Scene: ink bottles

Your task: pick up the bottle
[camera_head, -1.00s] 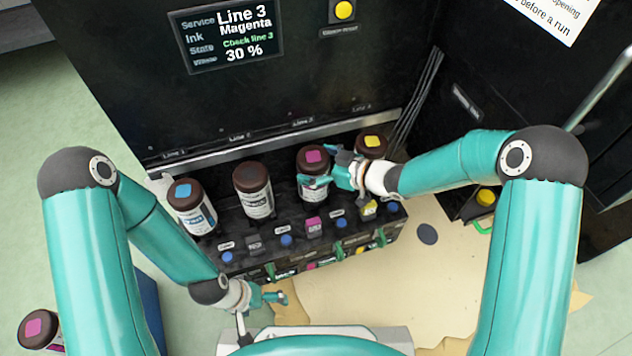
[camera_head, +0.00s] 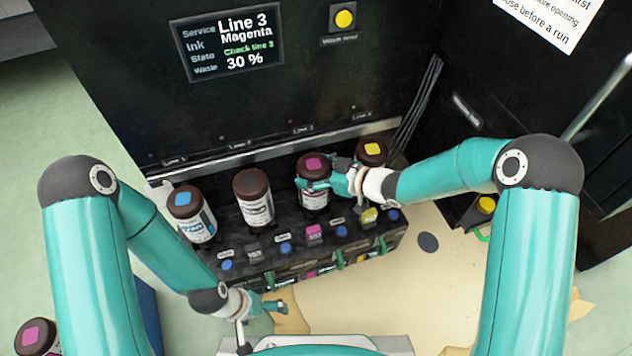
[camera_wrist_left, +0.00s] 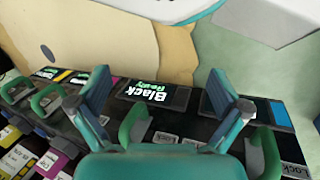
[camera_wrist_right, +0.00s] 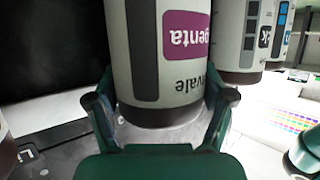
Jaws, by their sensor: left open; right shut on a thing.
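The magenta bottle (camera_head: 313,180), white with a brown cap and magenta top square, stands upright in the third place of the ink rack. My right gripper (camera_head: 312,184) is shut on it from the right side. In the right wrist view the magenta bottle (camera_wrist_right: 165,60) fills the middle, with the fingers of my right gripper (camera_wrist_right: 165,105) on both sides of its lower part. My left gripper (camera_head: 280,306) is open and empty in front of the rack's lower left. The left wrist view shows its two spread fingers (camera_wrist_left: 160,98) above the rack front.
A blue-topped bottle (camera_head: 190,214), a dark-capped bottle (camera_head: 254,198) and a yellow-topped bottle (camera_head: 371,150) stand in the rack (camera_head: 280,252) beside it. Another magenta-topped bottle (camera_head: 38,338) is at the lower left. A screen (camera_head: 231,42) reads Line 3 Magenta, 30 %.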

